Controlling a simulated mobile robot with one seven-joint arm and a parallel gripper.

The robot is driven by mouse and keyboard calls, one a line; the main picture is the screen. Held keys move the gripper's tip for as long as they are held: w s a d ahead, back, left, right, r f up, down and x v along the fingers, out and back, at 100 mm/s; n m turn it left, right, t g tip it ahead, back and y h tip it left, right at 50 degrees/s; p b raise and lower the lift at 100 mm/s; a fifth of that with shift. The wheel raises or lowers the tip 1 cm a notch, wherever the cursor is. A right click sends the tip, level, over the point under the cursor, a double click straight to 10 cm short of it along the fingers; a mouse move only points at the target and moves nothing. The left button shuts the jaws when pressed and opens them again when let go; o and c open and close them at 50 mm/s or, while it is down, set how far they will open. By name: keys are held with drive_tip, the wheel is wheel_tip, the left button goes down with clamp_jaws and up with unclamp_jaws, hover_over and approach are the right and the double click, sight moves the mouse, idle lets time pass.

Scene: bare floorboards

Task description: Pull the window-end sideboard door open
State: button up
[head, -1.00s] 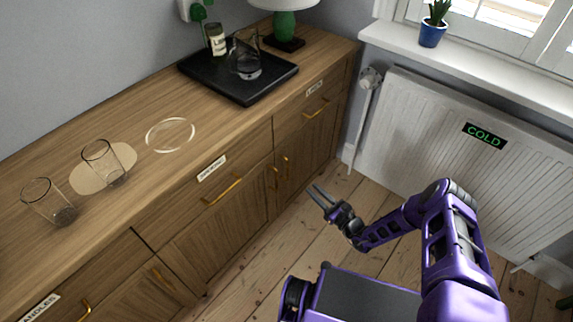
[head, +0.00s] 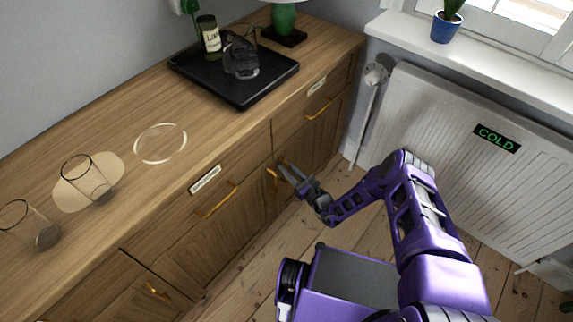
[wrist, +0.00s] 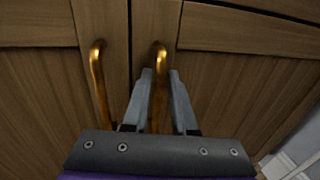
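The window-end sideboard door (head: 316,138) is the rightmost door of the wooden sideboard, nearest the radiator, and looks closed. Its upright brass handle (wrist: 158,85) shows in the wrist view, right of the neighbouring door's brass handle (wrist: 97,80). My gripper (head: 286,170) is at this pair of handles in the head view and partly hides them. In the wrist view my gripper (wrist: 160,75) is open, with one finger on each side of the right handle. Small gaps seem to show; contact is not clear.
A radiator (head: 470,150) marked COLD stands right of the sideboard. A black tray (head: 245,100) with a bottle and glassware, plus glasses (head: 85,180), stands on top. Drawers with brass pulls (head: 318,108) are above the doors. Floorboards (head: 345,225) are clear before the sideboard.

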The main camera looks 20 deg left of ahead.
clamp_jaws()
idle(1.5)
